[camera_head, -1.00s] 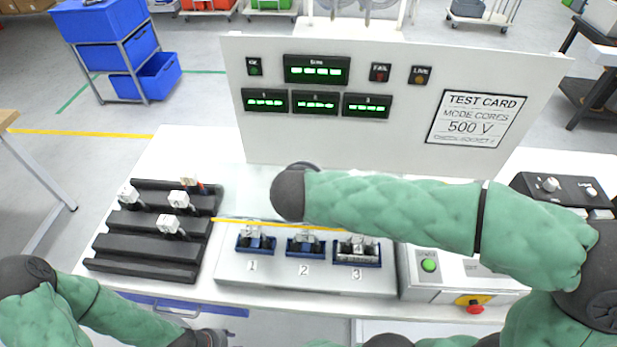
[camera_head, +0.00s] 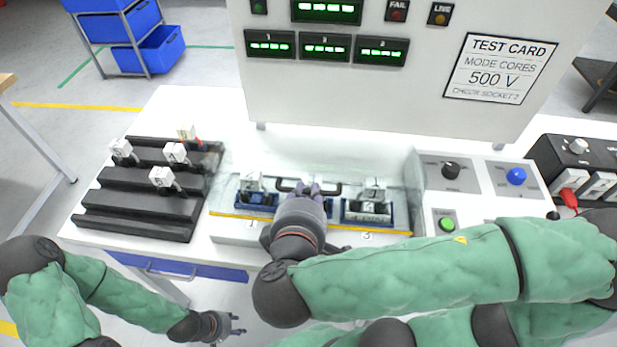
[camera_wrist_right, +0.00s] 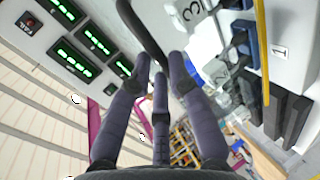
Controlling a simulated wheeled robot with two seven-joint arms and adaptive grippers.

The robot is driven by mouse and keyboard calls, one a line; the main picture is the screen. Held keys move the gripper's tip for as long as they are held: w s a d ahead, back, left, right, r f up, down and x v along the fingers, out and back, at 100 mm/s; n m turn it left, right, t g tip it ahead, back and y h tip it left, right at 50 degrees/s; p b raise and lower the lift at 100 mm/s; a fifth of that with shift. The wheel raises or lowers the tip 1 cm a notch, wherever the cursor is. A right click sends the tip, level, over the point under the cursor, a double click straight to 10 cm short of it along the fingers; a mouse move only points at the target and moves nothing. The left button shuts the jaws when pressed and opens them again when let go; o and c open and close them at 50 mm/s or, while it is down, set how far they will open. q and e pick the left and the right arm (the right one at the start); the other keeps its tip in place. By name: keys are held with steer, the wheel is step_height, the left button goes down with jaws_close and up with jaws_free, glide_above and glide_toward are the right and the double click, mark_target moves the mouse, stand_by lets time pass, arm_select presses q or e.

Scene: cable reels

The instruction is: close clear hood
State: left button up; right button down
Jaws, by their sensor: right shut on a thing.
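The clear hood is see-through and hard to make out. Its yellow edge strip (camera_head: 385,233) runs across the front of the socket block, near the number labels. The hood's black handle (camera_head: 332,190) lies above the sockets. My right gripper (camera_head: 309,188) is shut on this handle; the handle (camera_wrist_right: 143,30) also passes between the fingers (camera_wrist_right: 160,65) in the right wrist view. Socket 1 (camera_head: 256,199) and socket 3 (camera_head: 365,212) hold pale plugs. Socket 2 is mostly hidden by my right gripper. My left gripper (camera_head: 238,326) is open and empty, low in front of the table.
A black rack (camera_head: 140,205) with several white plugs stands left of the socket block. A control box (camera_head: 478,180) with knobs and a green button (camera_head: 447,224) stands to the right. The display panel (camera_head: 385,100) rises behind. White table surface is clear between panel and hood.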

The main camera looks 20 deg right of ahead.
steer(key=shift+s+a+f+b, duration=0.2)
steer(key=shift+s+a+f, duration=0.1)
steer(key=shift+s+f, duration=0.25)
steer(key=shift+s+a+f+b, duration=0.25)
steer(key=shift+s+f, duration=0.1)
steer(key=shift+f, duration=0.3)
steer(key=c, duration=1.2)
jaws_free()
steer(key=shift+o, duration=0.2)
steer(key=shift+w, duration=0.1)
steer(key=shift+r, duration=0.1)
steer(key=v, duration=1.2)
